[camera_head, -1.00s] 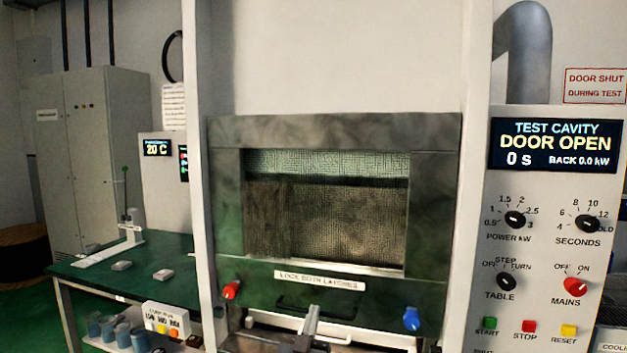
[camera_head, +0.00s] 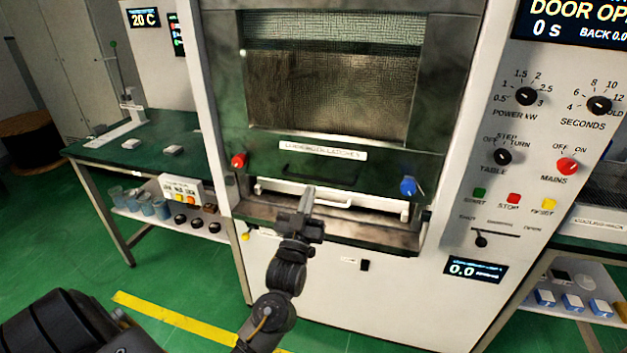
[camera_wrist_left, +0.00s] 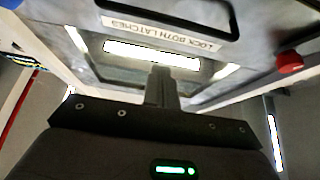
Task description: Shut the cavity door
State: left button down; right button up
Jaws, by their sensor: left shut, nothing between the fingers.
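The cavity door (camera_head: 230,110) is a dark green-grey frame around a mesh window. A bright gap shows below its lower edge, and the display (camera_head: 575,22) is partly cut off, showing "DOOR OP". A dark handle (camera_head: 318,178) sits under the latch label (camera_head: 322,150), between a red latch knob (camera_head: 239,160) and a blue latch knob (camera_head: 408,185). My left gripper (camera_head: 307,196) is shut and empty, just below the handle in front of the gap; contact cannot be told. In the wrist view its fingers (camera_wrist_left: 161,85) point towards the door's underside, with the handle (camera_wrist_left: 170,30) above. My right gripper is not in view.
A ledge (camera_head: 365,233) lies below the opening. The control panel (camera_head: 520,130) with knobs and buttons is at the right. A green bench (camera_head: 160,135) with small items and a lower shelf stands at the left. Green floor with a yellow stripe (camera_head: 180,315) is in front.

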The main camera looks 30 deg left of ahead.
aim_at(316, 129)
pick_arm(q)
jog(key=a+r+g+p, duration=0.2)
jog(key=a+r+p, duration=0.1)
jog(key=r+p, duration=1.05)
jog(key=shift+h, duration=0.3)
jog(key=w+a+p, duration=0.1)
jog(key=w, duration=0.2)
jog(key=w+p, duration=0.2)
jog(key=w, duration=0.1)
jog(key=w+a+r+p, duration=0.1)
jog(key=w, duration=0.3)
jog(key=shift+w+a, duration=0.1)
jog(key=shift+a, duration=0.25)
jog(key=f+p, duration=0.1)
jog(key=f, duration=0.2)
jog(key=shift+s, duration=0.2)
jog(key=shift+f, duration=0.75)
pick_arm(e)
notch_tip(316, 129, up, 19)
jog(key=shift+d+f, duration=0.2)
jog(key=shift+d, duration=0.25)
